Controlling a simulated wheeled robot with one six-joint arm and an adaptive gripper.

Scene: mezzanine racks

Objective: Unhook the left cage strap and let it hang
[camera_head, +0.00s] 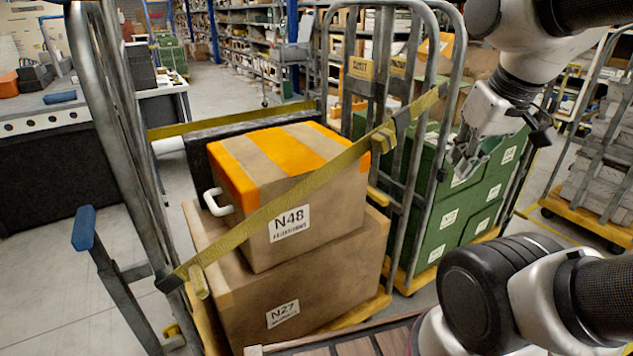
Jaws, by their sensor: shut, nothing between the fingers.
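A yellow strap (290,200) runs taut and slanting across the front of the left roll cage (107,130). Its lower left end meets a dark fitting at the left post. My gripper (461,172) is shut and empty, pointing down at the upper right. It appears to the right of and below the strap's upper end, in front of green crates, apart from the strap in the picture. Its depth relative to the posts is unclear.
Two cartons, N48 (335,196) and N27 (325,281), are stacked behind the strap. Another yellow strap (230,119) runs at the back. Green crates (440,215) stand in a neighbouring cage. A blue-tipped lever (84,228) sticks out left. Floor at lower left is clear.

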